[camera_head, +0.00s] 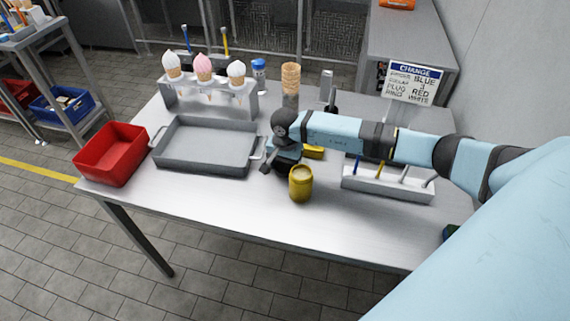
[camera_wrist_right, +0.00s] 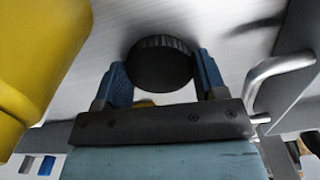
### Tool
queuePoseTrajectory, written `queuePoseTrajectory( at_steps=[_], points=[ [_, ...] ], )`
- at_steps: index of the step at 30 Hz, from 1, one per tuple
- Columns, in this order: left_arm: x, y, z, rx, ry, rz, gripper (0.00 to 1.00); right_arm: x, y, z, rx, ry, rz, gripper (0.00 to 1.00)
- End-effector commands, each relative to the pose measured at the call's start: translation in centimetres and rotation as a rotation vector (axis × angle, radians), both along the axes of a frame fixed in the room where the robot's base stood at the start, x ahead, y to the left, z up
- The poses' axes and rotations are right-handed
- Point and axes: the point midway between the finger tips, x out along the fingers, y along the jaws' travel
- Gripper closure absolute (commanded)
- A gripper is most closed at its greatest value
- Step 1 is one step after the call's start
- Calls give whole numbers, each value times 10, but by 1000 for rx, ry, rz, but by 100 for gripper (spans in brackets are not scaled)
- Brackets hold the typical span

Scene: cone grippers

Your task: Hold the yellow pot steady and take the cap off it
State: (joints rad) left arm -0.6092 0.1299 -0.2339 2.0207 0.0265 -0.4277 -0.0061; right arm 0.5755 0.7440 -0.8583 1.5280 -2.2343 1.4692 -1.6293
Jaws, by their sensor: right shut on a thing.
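The yellow pot (camera_head: 301,186) stands upright near the front edge of the table, and its top shows pale with no cap on it. In the right wrist view the pot (camera_wrist_right: 38,55) fills the upper left, apart from the fingers. My right gripper (camera_head: 268,166) is just left of the pot. In the right wrist view its blue fingers (camera_wrist_right: 161,68) are shut on a black ribbed cap (camera_wrist_right: 160,60), close to the table top. The cap's underside is hidden. My left gripper is not in view.
A grey tray (camera_head: 172,169) with handles lies left of my right gripper, with a red bin (camera_head: 110,153) beyond. A cone rack (camera_head: 209,110) stands behind. A white tool holder (camera_head: 385,189) is right of the pot. Bare table lies in front of the tray.

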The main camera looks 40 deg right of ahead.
Motion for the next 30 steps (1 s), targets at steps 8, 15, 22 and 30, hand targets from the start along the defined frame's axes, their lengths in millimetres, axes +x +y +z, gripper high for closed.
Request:
queuePoseTrajectory(
  at_steps=[8, 15, 22, 30],
  points=[
    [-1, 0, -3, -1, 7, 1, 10, 0, 0, -2, -1, 1, 0, 10],
    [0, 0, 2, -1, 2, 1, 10, 0, 0, 1, 0, 0, 0, 10],
    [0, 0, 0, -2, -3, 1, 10, 1, -1, 34, -2, -4, 1, 10],
    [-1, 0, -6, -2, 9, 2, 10, 1, -1, 91, 0, -3, 1, 10]
  ],
)
